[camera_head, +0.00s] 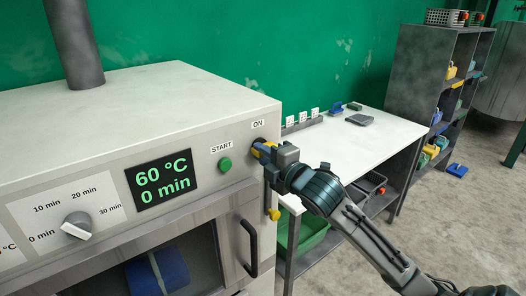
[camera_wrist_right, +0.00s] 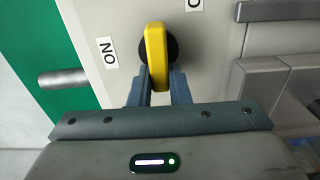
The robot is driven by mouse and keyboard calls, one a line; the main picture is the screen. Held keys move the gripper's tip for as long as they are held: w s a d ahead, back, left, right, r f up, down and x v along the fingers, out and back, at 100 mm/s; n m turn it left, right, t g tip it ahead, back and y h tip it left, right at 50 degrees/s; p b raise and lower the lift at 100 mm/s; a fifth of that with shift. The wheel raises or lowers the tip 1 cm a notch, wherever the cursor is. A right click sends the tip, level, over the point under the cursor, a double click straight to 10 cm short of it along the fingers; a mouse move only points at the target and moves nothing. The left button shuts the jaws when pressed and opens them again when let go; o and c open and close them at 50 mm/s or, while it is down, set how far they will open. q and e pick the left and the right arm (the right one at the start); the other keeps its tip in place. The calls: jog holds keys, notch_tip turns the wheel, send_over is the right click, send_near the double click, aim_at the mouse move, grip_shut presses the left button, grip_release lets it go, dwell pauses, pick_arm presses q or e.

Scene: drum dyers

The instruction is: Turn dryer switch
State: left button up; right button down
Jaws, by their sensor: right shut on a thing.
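The dryer (camera_head: 180,100) is a light grey cabinet at the left of the head view. Its switch is a yellow lever on a round black base, at the right end of the front panel by the ON label (camera_head: 258,124). My right gripper (camera_head: 268,152) is at the switch and hides most of it in the head view. In the right wrist view the yellow switch (camera_wrist_right: 156,55) stands between the two fingers of my right gripper (camera_wrist_right: 158,85), which are shut on it. The ON label (camera_wrist_right: 107,52) is left of the switch there. My left gripper is not in view.
The panel also has a green START button (camera_head: 225,164), a display (camera_head: 162,180) reading 60 °C and 0 min, and a grey timer knob (camera_head: 77,225). A black door handle (camera_head: 250,248) is below the switch. A white table (camera_head: 350,145) and a shelf (camera_head: 425,85) stand at right.

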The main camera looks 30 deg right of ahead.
jog(key=shift+f, duration=0.1)
dwell(0.5)
jog(key=c, duration=1.4)
grip_release()
jog(key=shift+o, duration=0.2)
jog(key=shift+s+n, duration=0.15)
jog(key=shift+n, duration=0.15)
jog(key=s+b, duration=0.2)
jog(key=s, duration=0.3)
jog(key=shift+s+d, duration=0.15)
jog(key=shift+d, duration=0.05)
jog(key=p, duration=0.6)
send_near(262, 155)
jog(key=shift+s, duration=0.45)
